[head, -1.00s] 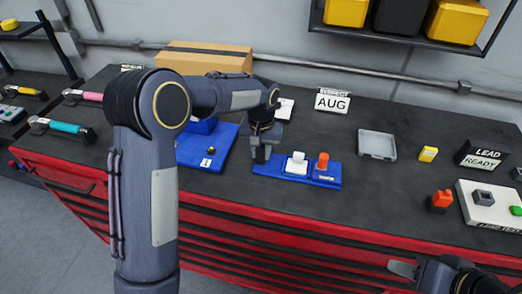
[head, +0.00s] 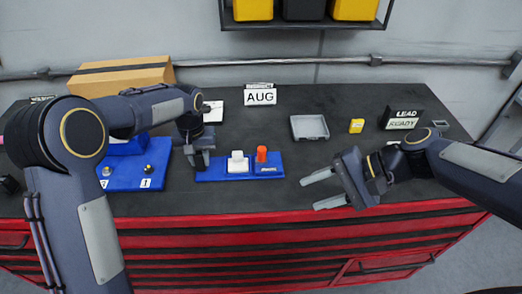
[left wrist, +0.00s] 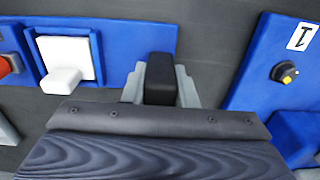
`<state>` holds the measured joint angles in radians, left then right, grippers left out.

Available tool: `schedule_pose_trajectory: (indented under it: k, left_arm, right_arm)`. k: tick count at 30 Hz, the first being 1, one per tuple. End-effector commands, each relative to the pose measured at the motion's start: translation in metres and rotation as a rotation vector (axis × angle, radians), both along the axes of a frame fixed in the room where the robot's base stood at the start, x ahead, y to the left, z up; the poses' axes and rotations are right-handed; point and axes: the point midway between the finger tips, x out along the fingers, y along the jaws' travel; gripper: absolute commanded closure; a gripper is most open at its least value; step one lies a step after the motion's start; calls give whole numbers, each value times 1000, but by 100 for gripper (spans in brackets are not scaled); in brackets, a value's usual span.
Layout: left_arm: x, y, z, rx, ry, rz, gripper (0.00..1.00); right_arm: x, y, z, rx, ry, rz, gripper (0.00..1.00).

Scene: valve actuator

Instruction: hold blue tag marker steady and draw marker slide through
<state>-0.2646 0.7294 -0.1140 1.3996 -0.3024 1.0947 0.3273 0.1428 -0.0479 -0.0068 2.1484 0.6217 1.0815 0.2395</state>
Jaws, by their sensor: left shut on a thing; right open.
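The blue tag marker (head: 210,175) lies flat near the bench's front edge. It carries a white block (head: 237,163) in the middle and an orange knob (head: 262,154) at its right end. I cannot tell which part is the marker slide. My left gripper (head: 200,160) is at its left end. In the left wrist view, my left gripper (left wrist: 160,82) is shut on a black block (left wrist: 160,75) at the marker's end; the white block (left wrist: 65,62) and knob (left wrist: 8,64) show to the left. My right gripper (head: 316,190) is open and empty, right of the marker, apart from it.
A blue panel (head: 125,184) with knobs lies left of the left gripper. An AUG sign (head: 260,97), a grey tray (head: 309,128), a yellow block (head: 357,126) and a LEAD READY sign (head: 402,118) stand further back. Bare bench lies between marker and tray.

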Motion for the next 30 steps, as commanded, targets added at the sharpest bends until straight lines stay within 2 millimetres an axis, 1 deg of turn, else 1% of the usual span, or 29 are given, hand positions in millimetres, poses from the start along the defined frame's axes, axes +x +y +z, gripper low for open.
schedule_pose_trajectory:
  k: [1, 5, 6, 8, 12, 15, 18, 21, 26, 30]
  left_arm:
    - [-3, 0, -6, 2, 13, -2, 100]
    - [-3, 0, -6, 2, 14, -2, 100]
    - [-3, 0, -6, 2, 14, -2, 100]
    - [-3, 0, -6, 2, 14, -2, 100]
    - [-3, 0, -7, 2, 15, -2, 100]
    - [-3, 0, -7, 2, 15, -2, 100]
    - [-3, 0, -7, 2, 15, -2, 100]
    - [-3, 0, -7, 2, 15, -2, 100]
    - [-3, 0, -7, 2, 14, -2, 100]
    - [-3, 0, -7, 2, 15, -2, 100]
  right_arm:
    - [15, 5, -6, 63, 74, -28, 57]
    - [53, 17, -14, 233, 249, -113, 57]
    - [66, 20, -18, 285, 302, -142, 57]
    - [84, 24, -26, 364, 383, -182, 57]
    - [126, 30, -48, 537, 557, -278, 57]
    - [150, 33, -66, 643, 658, -337, 57]
    - [169, 34, -81, 725, 733, -384, 57]
    - [180, 34, -92, 779, 783, -415, 57]
    - [188, 39, -98, 814, 812, -434, 57]
    - [193, 57, -98, 814, 814, -433, 57]
